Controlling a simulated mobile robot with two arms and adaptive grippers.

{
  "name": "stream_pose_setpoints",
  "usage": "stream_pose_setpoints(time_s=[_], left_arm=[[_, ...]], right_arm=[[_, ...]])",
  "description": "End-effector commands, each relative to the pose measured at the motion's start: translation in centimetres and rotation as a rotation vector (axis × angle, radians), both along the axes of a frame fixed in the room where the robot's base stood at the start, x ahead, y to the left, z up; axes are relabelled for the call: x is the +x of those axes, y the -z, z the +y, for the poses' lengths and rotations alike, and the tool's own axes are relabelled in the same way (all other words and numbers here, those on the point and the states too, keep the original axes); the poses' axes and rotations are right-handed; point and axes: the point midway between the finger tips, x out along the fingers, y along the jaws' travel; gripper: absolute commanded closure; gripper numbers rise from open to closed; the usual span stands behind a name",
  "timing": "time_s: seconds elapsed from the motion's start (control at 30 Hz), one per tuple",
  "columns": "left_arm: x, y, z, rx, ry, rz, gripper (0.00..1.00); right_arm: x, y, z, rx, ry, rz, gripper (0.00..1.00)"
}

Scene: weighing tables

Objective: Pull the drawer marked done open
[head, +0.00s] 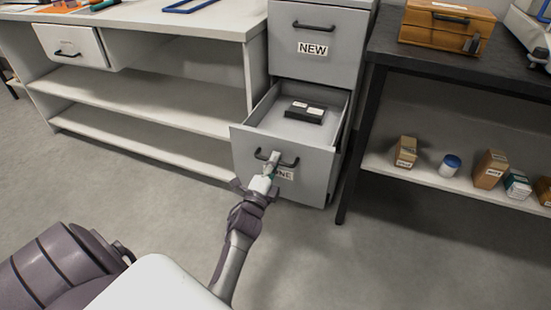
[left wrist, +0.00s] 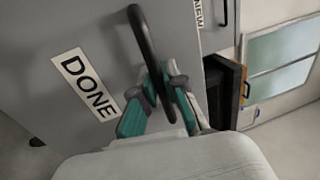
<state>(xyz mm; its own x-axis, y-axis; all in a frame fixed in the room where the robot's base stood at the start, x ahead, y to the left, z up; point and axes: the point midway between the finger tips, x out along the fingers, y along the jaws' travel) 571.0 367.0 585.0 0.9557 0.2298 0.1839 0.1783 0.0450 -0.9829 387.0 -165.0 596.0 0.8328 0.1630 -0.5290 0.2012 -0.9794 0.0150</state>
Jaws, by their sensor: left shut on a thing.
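The drawer marked DONE (head: 240,148) is the lower drawer of the grey cabinet, and it stands open. A dark flat box with pale labels (head: 305,111) lies inside it. My left gripper (head: 272,166) is at the drawer's front and shut on its dark handle (head: 290,163). In the left wrist view the teal-padded fingers of my left gripper (left wrist: 165,95) are on both sides of the handle (left wrist: 143,36). The DONE label (left wrist: 85,85) is beside it; in the head view my gripper partly covers the label. My right gripper is not in view.
The drawer marked NEW (head: 316,35) above is shut. A white shelf bench (head: 160,92) stands left. A dark table (head: 480,72) stands right, with a wooden box (head: 440,25) on top and small boxes and jars on its shelf. The floor in front is clear.

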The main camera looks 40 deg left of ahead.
Motion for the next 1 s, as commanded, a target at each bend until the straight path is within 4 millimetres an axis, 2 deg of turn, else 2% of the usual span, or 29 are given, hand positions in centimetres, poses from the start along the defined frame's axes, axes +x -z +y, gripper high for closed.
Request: stream_pose_setpoints(time_s=[0.43,0.47,0.6,0.87,1.0], left_arm=[[-0.13,0.00,-0.01,0.000,0.000,0.000,1.00],[-0.13,0.00,-0.01,0.000,0.000,0.000,0.84],[-0.12,-0.01,-0.01,0.000,0.000,0.000,0.63],[-0.13,-0.02,-0.02,0.000,0.000,-0.001,0.63],[-1.04,0.26,-0.25,0.000,0.000,0.001,0.63]], right_arm=[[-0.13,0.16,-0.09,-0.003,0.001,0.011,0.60],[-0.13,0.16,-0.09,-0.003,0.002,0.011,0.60],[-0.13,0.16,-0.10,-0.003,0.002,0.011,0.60],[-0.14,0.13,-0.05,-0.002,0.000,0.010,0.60],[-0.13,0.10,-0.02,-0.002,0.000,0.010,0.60]])
